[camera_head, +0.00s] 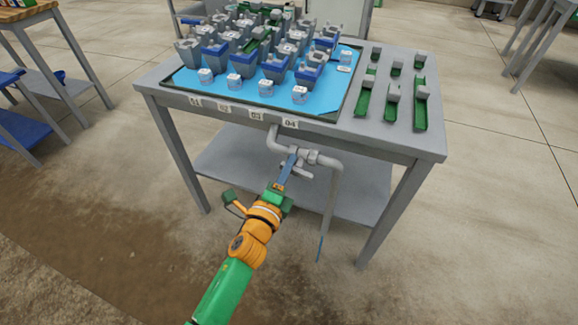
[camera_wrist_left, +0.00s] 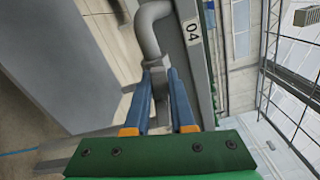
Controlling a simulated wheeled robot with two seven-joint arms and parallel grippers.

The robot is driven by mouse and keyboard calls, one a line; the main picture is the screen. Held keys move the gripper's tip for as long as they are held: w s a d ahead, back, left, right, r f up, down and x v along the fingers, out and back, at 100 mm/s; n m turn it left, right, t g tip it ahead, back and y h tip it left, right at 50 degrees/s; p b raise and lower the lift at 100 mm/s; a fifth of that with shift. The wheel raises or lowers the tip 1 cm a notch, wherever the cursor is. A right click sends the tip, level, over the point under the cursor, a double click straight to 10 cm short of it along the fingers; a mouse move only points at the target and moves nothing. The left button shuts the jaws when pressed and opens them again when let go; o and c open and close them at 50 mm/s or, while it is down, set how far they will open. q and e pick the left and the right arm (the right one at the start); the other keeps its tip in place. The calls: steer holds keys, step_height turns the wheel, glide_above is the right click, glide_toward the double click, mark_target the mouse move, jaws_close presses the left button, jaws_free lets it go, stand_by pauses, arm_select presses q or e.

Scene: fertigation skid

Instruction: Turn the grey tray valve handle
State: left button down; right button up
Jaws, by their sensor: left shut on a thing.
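The grey tray valve sits on a grey pipe (camera_head: 334,185) under the front edge of the table, near label 04 (camera_head: 290,124). The pipe bends down at its right end. My left gripper (camera_head: 289,165) reaches up to the valve from below. In the left wrist view its two blue fingers (camera_wrist_left: 161,98) stand on either side of the grey handle (camera_wrist_left: 160,84) and are shut on it. The pipe bend (camera_wrist_left: 148,32) shows just beyond the fingers. The fingers hide part of the handle in the head view. My right gripper is not in view.
The table (camera_head: 432,143) carries a blue tray (camera_head: 210,94) with several grey and blue pots. Green trowel-like pieces (camera_head: 392,103) lie on the right. A lower shelf (camera_head: 235,165) is behind the pipe. A thin blue streak (camera_head: 320,248) shows below the pipe end.

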arm_select(q)
steer(key=shift+f+n, duration=0.35)
steer(key=shift+n, duration=0.65)
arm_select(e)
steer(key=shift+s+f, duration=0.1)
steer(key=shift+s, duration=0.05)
arm_select(q)
steer(key=c, duration=0.8)
jaws_free()
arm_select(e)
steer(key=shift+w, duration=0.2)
arm_select(q)
steer(key=shift+o, duration=0.2)
steer(key=shift+r, duration=0.1)
steer(key=p+v, duration=0.1)
steer(key=v, duration=0.6)
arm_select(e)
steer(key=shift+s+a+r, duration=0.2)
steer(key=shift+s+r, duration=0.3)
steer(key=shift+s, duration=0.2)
arm_select(q)
steer(key=shift+s, duration=0.1)
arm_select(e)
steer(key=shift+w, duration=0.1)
